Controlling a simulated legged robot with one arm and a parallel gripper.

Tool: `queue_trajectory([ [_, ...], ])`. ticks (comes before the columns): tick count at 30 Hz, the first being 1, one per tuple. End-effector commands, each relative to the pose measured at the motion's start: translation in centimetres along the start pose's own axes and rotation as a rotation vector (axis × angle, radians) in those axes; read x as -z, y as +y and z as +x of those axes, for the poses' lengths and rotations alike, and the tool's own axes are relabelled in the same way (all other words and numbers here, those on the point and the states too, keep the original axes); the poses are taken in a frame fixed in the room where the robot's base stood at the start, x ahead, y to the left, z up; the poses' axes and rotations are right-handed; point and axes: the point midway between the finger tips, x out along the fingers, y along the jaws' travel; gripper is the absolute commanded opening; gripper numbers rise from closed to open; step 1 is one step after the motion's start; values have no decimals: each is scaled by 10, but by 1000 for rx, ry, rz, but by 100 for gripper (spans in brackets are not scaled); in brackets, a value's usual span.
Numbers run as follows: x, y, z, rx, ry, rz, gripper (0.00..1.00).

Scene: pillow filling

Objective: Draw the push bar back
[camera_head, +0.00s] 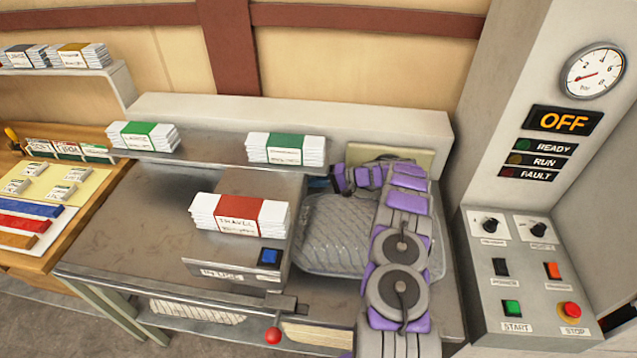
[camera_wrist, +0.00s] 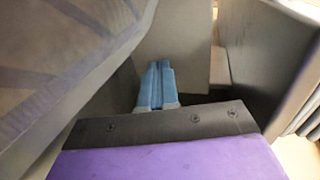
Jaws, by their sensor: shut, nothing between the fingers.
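My arm reaches over the table, and its purple end bends left at the back. My gripper's blue fingers show in the wrist view (camera_wrist: 158,68), shut with nothing between them. They point toward a plain grey panel (camera_wrist: 180,45). In the head view the fingers are mostly hidden. A red ball knob (camera_head: 273,335) shows at the table's front edge, well away from my gripper. I cannot tell whether it belongs to the push bar, and no bar is plainly visible. A quilted, see-through bag (camera_head: 335,235) lies left of my arm; a quilted surface fills the wrist view's upper left (camera_wrist: 60,50).
Two green-banded stacks stand on the back ledge (camera_head: 205,155). The control cabinet (camera_head: 460,270) at right reads OFF. A dark wall (camera_wrist: 265,60) stands close right of the fingers.

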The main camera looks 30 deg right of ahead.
Motion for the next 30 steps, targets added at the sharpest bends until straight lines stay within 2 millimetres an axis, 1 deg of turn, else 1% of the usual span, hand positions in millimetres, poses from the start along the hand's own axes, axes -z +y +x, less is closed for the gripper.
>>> queue_trajectory([
  [4,0,-3,13,-1,-3,-1,0],
  [9,0,-12,41,-2,-2,-2,0],
  [12,0,-14,48,-2,-1,-1,0],
  [23,1,-13,44,-1,1,0,0],
  [26,2,-10,37,0,2,0,0],
  [30,3,-3,20,1,-2,1,0],
])
